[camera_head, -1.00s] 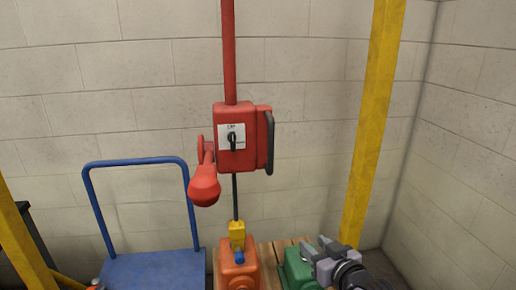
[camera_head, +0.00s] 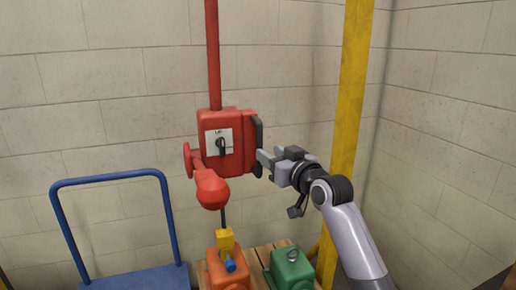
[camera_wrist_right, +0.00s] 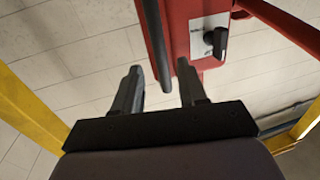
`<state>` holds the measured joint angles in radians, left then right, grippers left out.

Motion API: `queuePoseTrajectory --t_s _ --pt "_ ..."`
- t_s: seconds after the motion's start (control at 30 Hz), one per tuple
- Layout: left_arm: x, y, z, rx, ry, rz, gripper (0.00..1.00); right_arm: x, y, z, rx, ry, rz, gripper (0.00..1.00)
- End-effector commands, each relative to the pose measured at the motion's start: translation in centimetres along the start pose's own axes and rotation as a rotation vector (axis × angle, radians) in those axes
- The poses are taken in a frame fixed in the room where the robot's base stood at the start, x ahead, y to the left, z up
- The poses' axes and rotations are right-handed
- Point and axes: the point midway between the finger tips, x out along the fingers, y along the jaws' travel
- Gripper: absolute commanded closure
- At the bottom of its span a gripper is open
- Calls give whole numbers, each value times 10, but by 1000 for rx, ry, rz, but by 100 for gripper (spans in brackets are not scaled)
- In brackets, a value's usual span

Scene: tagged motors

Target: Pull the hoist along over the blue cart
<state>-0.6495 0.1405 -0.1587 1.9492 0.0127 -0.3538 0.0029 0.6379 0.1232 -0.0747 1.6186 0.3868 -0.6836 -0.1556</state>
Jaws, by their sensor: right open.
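The red hoist (camera_head: 235,150) hangs from a red post, with a dark knob on a white label and a red lever at its left. Its black upright handle (camera_head: 258,135) is on the right side. My right gripper (camera_head: 265,162) is open at the handle's lower part. In the wrist view the handle (camera_wrist_right: 157,45) appears between the two fingers (camera_wrist_right: 160,75); I cannot tell whether they touch it. A yellow hook (camera_head: 226,242) hangs below at the top of an orange motor (camera_head: 227,272), whose base is out of view. The blue cart (camera_head: 140,279) stands at the left. My left gripper is not in view.
A green motor (camera_head: 291,270) with a ring on top stands on a wooden pallet (camera_head: 262,262) beside the orange one. A yellow post (camera_head: 350,90) rises behind my right arm. The blue cart's visible deck is empty. Block walls close the back and right.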

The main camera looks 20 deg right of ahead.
Motion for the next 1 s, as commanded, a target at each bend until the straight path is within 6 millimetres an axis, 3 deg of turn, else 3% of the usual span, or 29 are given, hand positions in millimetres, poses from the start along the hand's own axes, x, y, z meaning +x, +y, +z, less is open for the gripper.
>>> queuePoseTrajectory --t_s 0.5,0.97,1.0 --pt "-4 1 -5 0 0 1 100 53 -1 0 0 0 -1 58" --pt "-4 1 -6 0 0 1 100 60 -1 0 -1 0 0 58" --pt "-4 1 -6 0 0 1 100 60 -1 0 -1 0 0 62"
